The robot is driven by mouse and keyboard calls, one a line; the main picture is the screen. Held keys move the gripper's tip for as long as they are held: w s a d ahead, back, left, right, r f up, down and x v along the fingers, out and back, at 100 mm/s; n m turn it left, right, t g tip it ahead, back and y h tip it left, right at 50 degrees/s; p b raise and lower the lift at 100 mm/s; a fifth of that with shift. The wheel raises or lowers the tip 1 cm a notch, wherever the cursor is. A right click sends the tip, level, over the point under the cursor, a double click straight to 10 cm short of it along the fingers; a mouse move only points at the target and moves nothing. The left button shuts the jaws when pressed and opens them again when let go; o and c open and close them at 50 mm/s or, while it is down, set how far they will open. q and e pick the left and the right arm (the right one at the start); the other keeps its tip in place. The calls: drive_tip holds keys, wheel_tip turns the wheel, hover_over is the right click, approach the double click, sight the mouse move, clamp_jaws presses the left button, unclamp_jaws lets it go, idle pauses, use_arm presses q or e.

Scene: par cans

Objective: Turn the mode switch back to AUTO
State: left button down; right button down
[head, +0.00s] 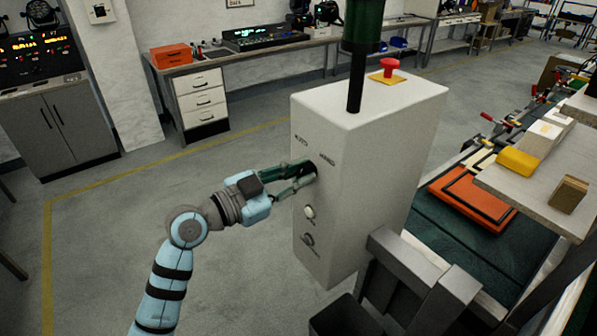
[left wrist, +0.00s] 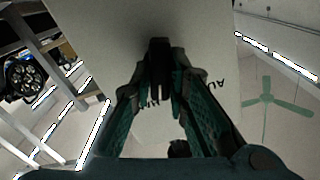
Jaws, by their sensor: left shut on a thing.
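The mode switch (head: 311,172) is a small dark knob on the front face of a light grey control box (head: 381,125). The printed words AUTO and HAND stand above it, AUTO on the left and HAND on the right. My left gripper (head: 305,172) reaches in from the left and is shut on the switch. Its fingers hide most of the knob, so I cannot tell which word it points to. In the left wrist view the gripper (left wrist: 162,88) closes around the dark knob (left wrist: 159,58), with part of the lettering upside down beside it.
A pale button (head: 309,212) and another dark knob (head: 308,239) sit lower on the same face. A red emergency button (head: 389,66) and a green beacon (head: 363,22) are on top. The floor at left is clear.

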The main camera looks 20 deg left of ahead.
use_arm(q)
drive_tip(key=n+p, duration=0.2)
drive_tip(key=n, duration=0.4)
drive_tip(key=shift+w+a+r, duration=0.1)
drive_tip(key=shift+r, duration=0.05)
drive_tip(key=n+p, duration=0.2)
drive_tip(key=n, duration=0.4)
drive_tip(key=shift+p, duration=0.4)
drive_tip(key=c, duration=1.6)
unclamp_jaws()
drive_tip(key=shift+a, duration=0.1)
drive_tip(key=shift+o, duration=0.2)
drive_tip(key=shift+f, duration=0.2)
